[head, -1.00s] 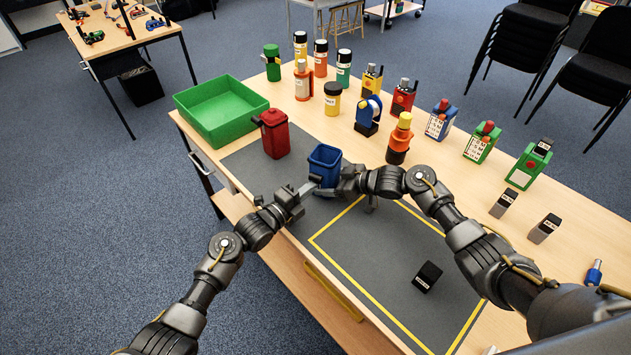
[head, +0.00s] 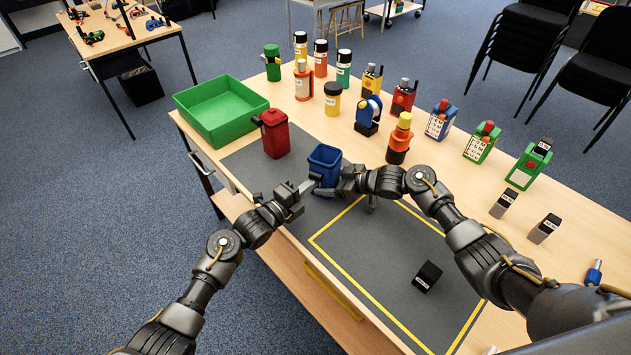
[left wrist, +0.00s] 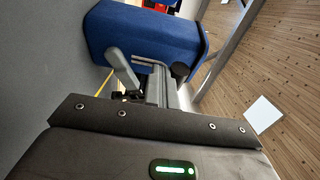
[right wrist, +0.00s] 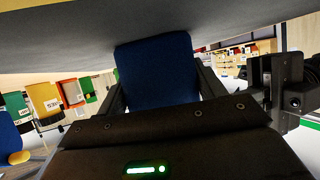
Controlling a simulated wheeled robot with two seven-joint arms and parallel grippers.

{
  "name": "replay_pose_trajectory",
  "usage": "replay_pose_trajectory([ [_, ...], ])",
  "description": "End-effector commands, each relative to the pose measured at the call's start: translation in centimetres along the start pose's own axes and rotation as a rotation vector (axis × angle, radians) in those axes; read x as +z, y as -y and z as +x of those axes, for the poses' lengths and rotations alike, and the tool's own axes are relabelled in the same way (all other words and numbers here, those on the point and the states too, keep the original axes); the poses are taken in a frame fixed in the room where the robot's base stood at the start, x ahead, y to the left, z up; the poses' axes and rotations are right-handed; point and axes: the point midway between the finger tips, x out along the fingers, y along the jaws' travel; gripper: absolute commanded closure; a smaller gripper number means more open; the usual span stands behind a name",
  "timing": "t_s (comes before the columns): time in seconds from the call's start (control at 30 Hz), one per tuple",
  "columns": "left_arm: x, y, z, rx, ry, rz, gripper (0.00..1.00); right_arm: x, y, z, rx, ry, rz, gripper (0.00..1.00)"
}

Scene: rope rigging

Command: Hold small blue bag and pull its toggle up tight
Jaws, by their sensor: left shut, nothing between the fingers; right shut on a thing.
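The small blue bag (head: 325,160) stands upright and open-topped on the grey mat, near the table's front edge. My right gripper (head: 328,190) is shut on it from the right. In the right wrist view the blue bag (right wrist: 157,72) sits between the two fingers. My left gripper (head: 306,186) is shut and empty, just left of the bag, with its tips close to it. In the left wrist view the blue bag (left wrist: 140,36) fills the top, beyond the fingers. A small dark rounded piece (left wrist: 180,71) shows at the bag's end; I cannot tell whether it is the toggle.
A red container (head: 275,135) stands just behind and left of the bag, with a green tray (head: 218,112) beyond it. Several bottles and devices line the back. A small black block (head: 427,275) lies inside the yellow outline; most of that area is clear.

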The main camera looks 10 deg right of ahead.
Motion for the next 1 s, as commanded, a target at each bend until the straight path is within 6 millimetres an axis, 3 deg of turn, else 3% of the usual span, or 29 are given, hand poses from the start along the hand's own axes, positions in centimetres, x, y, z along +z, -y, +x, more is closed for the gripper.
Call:
replay_pose_trajectory([
  [1.0,-0.1,1.3,0.1,-0.003,-0.001,0.001,1.00,0.1,0.0,0.0,0.000,0.001,0.000,0.58],
])
